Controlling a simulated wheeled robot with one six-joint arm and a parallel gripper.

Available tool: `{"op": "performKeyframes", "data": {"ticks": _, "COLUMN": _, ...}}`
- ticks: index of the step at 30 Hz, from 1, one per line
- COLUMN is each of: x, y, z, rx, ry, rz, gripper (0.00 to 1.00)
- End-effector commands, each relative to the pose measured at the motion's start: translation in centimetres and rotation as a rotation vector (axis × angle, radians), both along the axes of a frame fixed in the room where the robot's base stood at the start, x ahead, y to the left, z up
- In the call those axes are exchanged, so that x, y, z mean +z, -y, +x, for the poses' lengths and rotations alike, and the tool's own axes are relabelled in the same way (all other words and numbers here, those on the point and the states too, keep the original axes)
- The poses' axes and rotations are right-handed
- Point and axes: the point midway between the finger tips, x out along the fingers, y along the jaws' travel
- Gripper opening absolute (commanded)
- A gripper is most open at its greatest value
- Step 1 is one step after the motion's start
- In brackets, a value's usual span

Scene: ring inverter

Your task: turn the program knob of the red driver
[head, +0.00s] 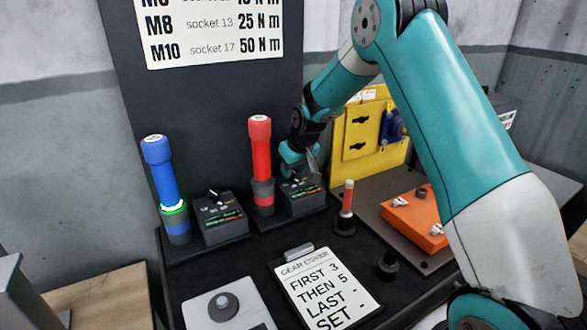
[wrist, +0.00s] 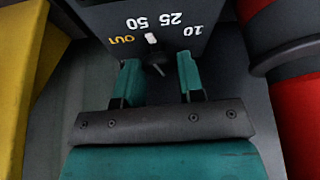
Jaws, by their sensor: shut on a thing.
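The red driver (head: 261,150) stands upright in its holder, with its dark control box (head: 301,197) just to its right. In the wrist view the box (wrist: 105,18) carries the marks OUT, 50, 25 and 10 around the program knob (wrist: 157,60). The knob's white pointer seems turned toward 50, though the exact setting is hard to tell. My gripper (wrist: 158,78) is shut on the knob, one finger on each side. In the head view my gripper (head: 300,165) hides the knob. The red driver's side shows at the right of the wrist view (wrist: 302,115).
A blue driver (head: 161,172) with a lit green ring stands left beside its own box (head: 222,222). A card (head: 322,288) reads GEAR COVER, FIRST 3, THEN 5. A wall sign (head: 210,32) lists M8 25 Nm and M10 50 Nm. A yellow panel (head: 362,135) stands behind.

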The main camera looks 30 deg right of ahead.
Motion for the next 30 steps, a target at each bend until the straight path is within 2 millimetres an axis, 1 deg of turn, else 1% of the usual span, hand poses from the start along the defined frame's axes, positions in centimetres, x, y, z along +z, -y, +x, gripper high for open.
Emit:
{"op": "performKeyframes", "data": {"ticks": 12, "x": 0.01, "y": -0.25, "z": 0.0, "rx": -0.325, "ry": -0.001, "rz": -0.001, "gripper": 0.12}}
{"op": "performKeyframes", "data": {"ticks": 18, "x": 0.01, "y": -0.3, "z": 0.05, "rx": -0.448, "ry": 0.0, "rz": -0.001, "gripper": 0.12}}
{"op": "performKeyframes", "data": {"ticks": 24, "x": 0.0, "y": -0.31, "z": 0.04, "rx": -0.525, "ry": -0.001, "rz": -0.001, "gripper": 0.12}}
{"op": "performKeyframes", "data": {"ticks": 30, "x": 0.0, "y": -0.33, "z": 0.04, "rx": -0.556, "ry": -0.001, "rz": 0.0, "gripper": 0.12}}
